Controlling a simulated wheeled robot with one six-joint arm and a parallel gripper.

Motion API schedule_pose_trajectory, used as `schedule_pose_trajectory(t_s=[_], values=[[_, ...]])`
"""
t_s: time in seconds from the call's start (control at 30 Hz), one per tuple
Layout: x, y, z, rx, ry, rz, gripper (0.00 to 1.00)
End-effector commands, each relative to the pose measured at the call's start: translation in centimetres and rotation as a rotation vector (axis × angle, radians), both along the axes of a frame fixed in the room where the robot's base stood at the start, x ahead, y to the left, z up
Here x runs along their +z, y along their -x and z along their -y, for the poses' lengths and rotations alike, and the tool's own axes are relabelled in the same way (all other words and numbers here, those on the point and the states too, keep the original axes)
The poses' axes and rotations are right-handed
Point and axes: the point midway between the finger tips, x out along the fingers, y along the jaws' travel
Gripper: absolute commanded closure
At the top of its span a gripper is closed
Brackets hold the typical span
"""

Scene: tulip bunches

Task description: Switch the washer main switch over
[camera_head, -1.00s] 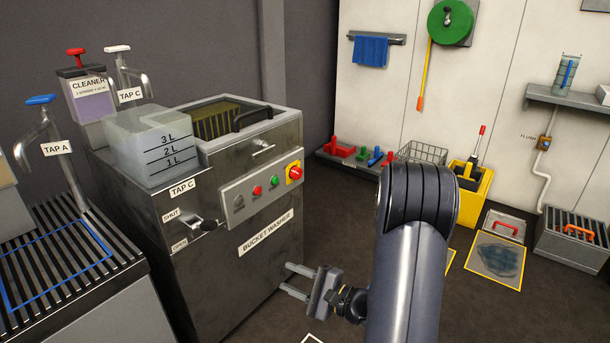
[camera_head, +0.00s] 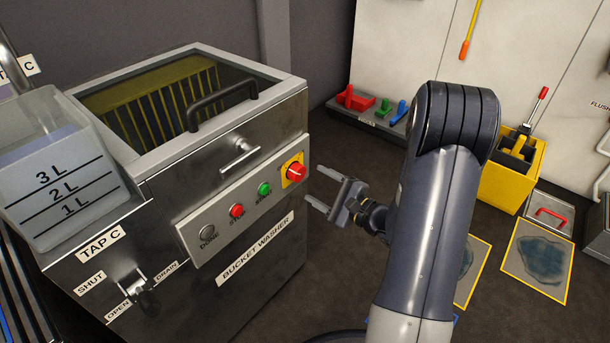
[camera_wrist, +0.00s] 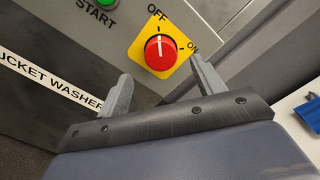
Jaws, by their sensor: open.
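The washer main switch (camera_head: 297,172) is a red rotary knob on a yellow plate at the right end of the bucket washer's control panel (camera_head: 205,227). In the wrist view the knob (camera_wrist: 160,52) has a white line pointing up, near the OFF mark; ON is marked to its upper right. My gripper (camera_head: 312,187) is open and empty, just right of and slightly below the knob in the head view. In the wrist view its two fingers (camera_wrist: 163,88) point towards the panel, with the knob ahead between them and apart from them.
A green START button (camera_head: 264,189), red STOP button (camera_head: 237,211) and grey DONE lamp (camera_head: 208,233) share the panel. A drain lever (camera_head: 145,292) sticks out lower left. A marked clear tank (camera_head: 62,180) stands on the washer's left.

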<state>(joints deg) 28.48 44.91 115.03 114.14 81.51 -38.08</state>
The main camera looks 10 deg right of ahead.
Motion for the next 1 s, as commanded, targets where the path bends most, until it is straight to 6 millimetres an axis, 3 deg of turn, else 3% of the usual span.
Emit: schedule_pose_trajectory(t_s=[0.3, 0.73, 1.0], values=[[-0.1, -3.8, -2.8, 0.001, 0.0, 0.0, 0.35], [0.0, -4.6, -3.3, -0.001, -0.001, 0.0, 0.35], [0.0, -4.6, -3.3, 0.0, -0.001, -0.001, 0.57]])
